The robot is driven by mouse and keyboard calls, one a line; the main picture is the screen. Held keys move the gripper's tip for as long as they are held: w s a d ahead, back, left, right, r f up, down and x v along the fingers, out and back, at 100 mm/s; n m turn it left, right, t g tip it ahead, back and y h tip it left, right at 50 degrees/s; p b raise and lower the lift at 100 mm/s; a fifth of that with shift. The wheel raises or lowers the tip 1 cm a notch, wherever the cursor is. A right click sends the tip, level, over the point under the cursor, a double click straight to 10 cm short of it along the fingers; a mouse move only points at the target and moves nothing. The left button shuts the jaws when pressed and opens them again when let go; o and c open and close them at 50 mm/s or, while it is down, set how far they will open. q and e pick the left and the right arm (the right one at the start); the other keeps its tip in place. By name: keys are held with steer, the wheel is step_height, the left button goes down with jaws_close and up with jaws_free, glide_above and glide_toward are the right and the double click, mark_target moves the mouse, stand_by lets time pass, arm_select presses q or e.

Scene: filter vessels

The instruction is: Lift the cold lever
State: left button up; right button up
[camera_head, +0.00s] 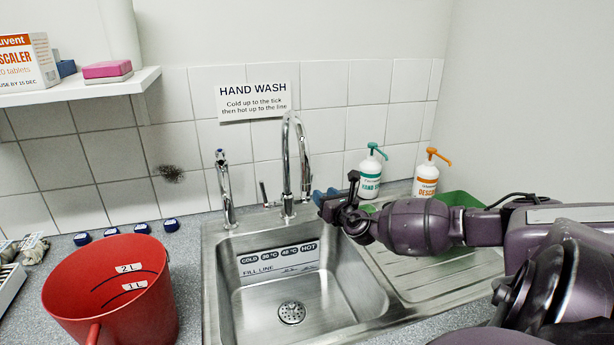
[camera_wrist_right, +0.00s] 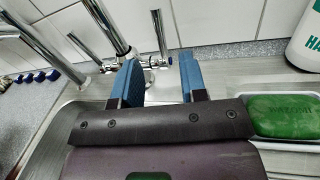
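The tall chrome mixer tap (camera_head: 289,160) stands behind the sink, with a lever on each side. The right lever (camera_wrist_right: 158,33) is upright in the right wrist view; blue shows on the valve (camera_wrist_right: 168,61) at its base, so I take it as the cold lever. The left lever (camera_head: 264,193) also shows in the right wrist view (camera_wrist_right: 79,43), tilted. My right gripper (camera_head: 324,196) is just right of the tap. Its blue fingers (camera_wrist_right: 160,82) are apart, with nothing between them, and the cold valve lies beyond their gap. My left gripper is out of view.
A smaller chrome spout (camera_head: 225,190) stands to the left. The steel sink (camera_head: 213,290) is empty. A red bucket (camera_head: 140,305) is on the left counter. Pump bottles (camera_head: 370,178) and a green soap block (camera_wrist_right: 283,115) are at the right.

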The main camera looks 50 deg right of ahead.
steer(key=b+x, duration=0.1)
steer(key=x, duration=0.7)
steer(key=shift+w+f+b, duration=0.1)
steer(key=shift+w+b, duration=0.2)
steer(key=shift+w, duration=0.1)
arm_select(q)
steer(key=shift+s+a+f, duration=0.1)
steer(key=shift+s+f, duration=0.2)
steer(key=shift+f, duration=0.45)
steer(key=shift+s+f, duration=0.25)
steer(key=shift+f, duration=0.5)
arm_select(e)
steer(key=shift+x, duration=0.95)
steer(key=c, duration=0.7)
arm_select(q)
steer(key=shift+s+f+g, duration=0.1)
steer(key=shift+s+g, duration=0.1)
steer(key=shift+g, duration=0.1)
arm_select(e)
jaws_close()
